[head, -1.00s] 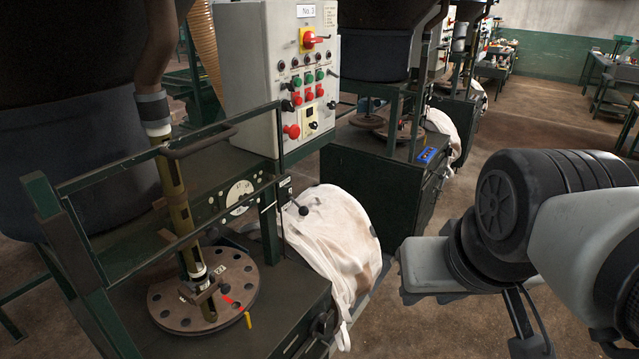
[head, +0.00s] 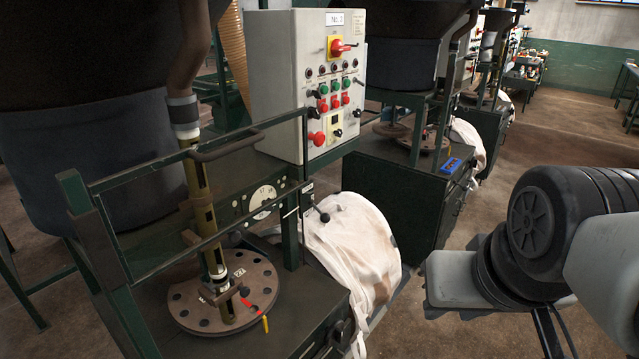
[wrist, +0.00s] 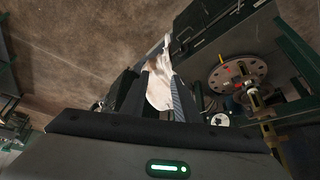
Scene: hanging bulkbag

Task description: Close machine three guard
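Machine three has a grey control panel (head: 325,85) with a "No. 3" label and a red-and-yellow switch. Its guard (head: 180,185) is a green frame with a see-through pane and a dark handle (head: 228,146), standing in front of the tube (head: 203,215) and round plate (head: 222,290). The guard looks raised above the table; I cannot tell its exact angle. My gripper (wrist: 158,105) shows in the wrist view with its dark fingers apart and nothing held between them. The round plate also shows there at right (wrist: 238,72). My arm is at the right of the head view, clear of the guard.
A white cloth bag (head: 355,245) bulges beside machine three; in the wrist view it shows beyond my fingers. Another green machine (head: 405,190) stands behind, to the right. A large dark hopper bag (head: 90,170) hangs at left. Brown floor is free at right.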

